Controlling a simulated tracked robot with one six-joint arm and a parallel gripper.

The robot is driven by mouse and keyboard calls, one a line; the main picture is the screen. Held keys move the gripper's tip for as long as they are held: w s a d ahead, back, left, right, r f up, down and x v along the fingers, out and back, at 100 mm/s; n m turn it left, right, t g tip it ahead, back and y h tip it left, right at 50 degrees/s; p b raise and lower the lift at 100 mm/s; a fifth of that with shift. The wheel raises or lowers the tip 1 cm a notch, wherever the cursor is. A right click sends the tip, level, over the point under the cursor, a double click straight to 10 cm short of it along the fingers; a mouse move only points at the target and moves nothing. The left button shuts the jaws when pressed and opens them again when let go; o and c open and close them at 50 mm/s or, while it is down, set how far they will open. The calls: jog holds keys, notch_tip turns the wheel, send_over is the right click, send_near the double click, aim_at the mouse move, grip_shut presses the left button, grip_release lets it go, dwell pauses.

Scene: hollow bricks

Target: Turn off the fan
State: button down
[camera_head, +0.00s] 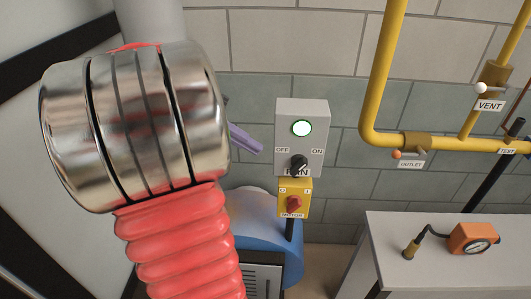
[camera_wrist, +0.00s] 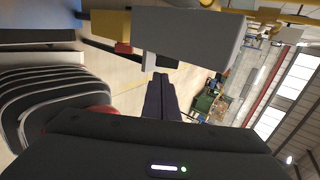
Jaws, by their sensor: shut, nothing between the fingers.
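The knob's exact angle is hard to tell. A blue machine housing (camera_head: 268,243), possibly the fan, sits below, partly hidden by my arm. My gripper (camera_head: 260,151) shows as purple fingers just left of the box, apart from the knob. In the wrist view my gripper (camera_wrist: 161,76) is shut and empty, close to the black knob (camera_wrist: 151,57) and the grey box (camera_wrist: 200,36).
A yellow MOTOR box (camera_head: 303,187) with a red knob (camera_head: 293,204) sits directly under the grey box. Yellow pipes (camera_head: 378,80) with VENT, OUTLET and TEST valves run at right. A grey table (camera_head: 420,275) holds an orange gauge (camera_head: 473,238).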

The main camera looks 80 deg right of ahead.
aim_at(292, 169)
jog(key=x, duration=0.9)
jog(key=shift+s+f, duration=0.1)
jog(key=shift+s, duration=0.15)
